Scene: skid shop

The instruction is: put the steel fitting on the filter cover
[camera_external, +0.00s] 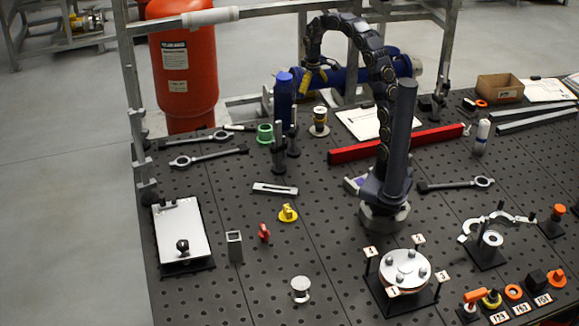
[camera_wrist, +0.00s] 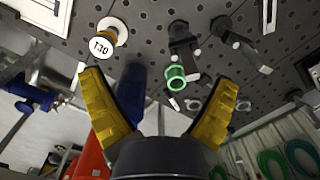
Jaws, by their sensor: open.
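A small steel fitting (camera_external: 301,289), short and round with a flanged top, stands upright on the black perforated bench at the front middle. The round steel disc with several bolt heads (camera_external: 405,268), apparently the filter cover, sits on a black stand with numbered tags to the right of the fitting. My gripper (camera_external: 305,82) is raised at the back of the bench, far from both. Its two yellow fingers show spread apart and empty in the wrist view (camera_wrist: 160,80). Neither the fitting nor the cover shows in the wrist view.
Behind the cover stands my arm's base. A red beam (camera_external: 400,143), wrenches (camera_external: 208,157), a green ring (camera_external: 265,133) and a spool (camera_external: 319,121) lie farther back. A square tube (camera_external: 234,246) and a clipboard (camera_external: 182,235) are left of the fitting. Bench around the fitting is clear.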

